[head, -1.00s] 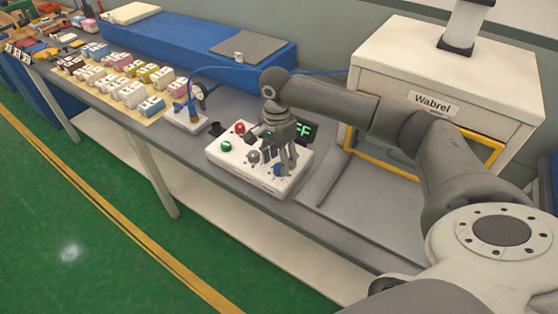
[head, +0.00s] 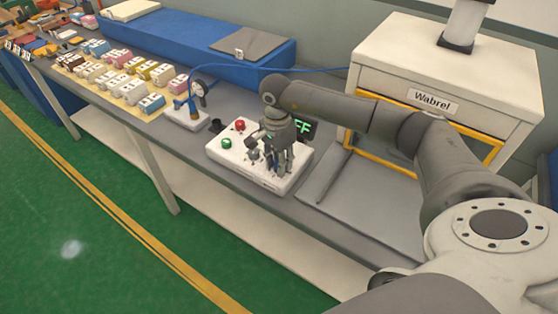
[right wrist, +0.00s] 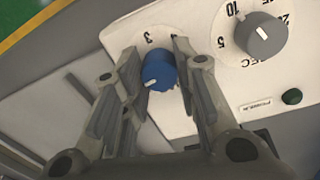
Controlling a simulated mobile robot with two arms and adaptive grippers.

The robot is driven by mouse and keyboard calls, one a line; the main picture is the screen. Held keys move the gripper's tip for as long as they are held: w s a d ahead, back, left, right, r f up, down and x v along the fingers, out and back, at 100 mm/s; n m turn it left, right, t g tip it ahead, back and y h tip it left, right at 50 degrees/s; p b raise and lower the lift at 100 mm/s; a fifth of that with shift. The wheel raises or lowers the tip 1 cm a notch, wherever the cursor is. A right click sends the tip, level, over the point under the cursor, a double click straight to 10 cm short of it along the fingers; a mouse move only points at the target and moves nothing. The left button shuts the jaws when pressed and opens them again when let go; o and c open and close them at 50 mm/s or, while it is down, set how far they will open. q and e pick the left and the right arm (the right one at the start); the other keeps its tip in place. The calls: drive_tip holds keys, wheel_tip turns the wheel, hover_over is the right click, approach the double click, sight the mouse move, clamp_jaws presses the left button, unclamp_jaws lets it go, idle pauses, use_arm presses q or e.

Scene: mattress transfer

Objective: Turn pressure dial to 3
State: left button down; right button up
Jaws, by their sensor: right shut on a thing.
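The white control box (head: 238,170) stands on the bench, with my right gripper (head: 274,170) pointing down at its right part. In the right wrist view, the blue dial (right wrist: 161,70) sits between the two fingers of my right gripper (right wrist: 157,58), which is shut on it. The dial's white pointer mark (right wrist: 150,83) is at its lower left. A printed 3 (right wrist: 148,38) shows above the dial, slightly left. The rest of its scale is mostly hidden by the fingers. In the head view, the gripper hides the blue dial. My left gripper is not in view.
A grey dial (right wrist: 262,38) marked in seconds is beside the blue one. The box also has a red button (head: 239,125), a green button (head: 226,143) and a lit display (head: 304,128). The Wabrel machine (head: 470,85) stands right; a gauge stand (head: 186,118) stands left.

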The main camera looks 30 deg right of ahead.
drive_tip(key=m+b, duration=0.2)
drive_tip(key=m, duration=0.1)
drive_tip(key=shift+d+m, duration=0.1)
drive_tip(key=shift+m, duration=0.3)
drive_tip(key=m+b, duration=0.2)
drive_tip(key=m, duration=0.3)
drive_tip(key=m+b, duration=0.1)
drive_tip(key=m, duration=0.4)
drive_tip(key=shift+m, duration=0.4)
drive_tip(key=m, duration=0.5)
drive_tip(key=shift+b, duration=0.35)
drive_tip(key=shift+r, duration=0.1)
drive_tip(key=o, duration=1.1)
drive_tip(key=shift+c, duration=0.2)
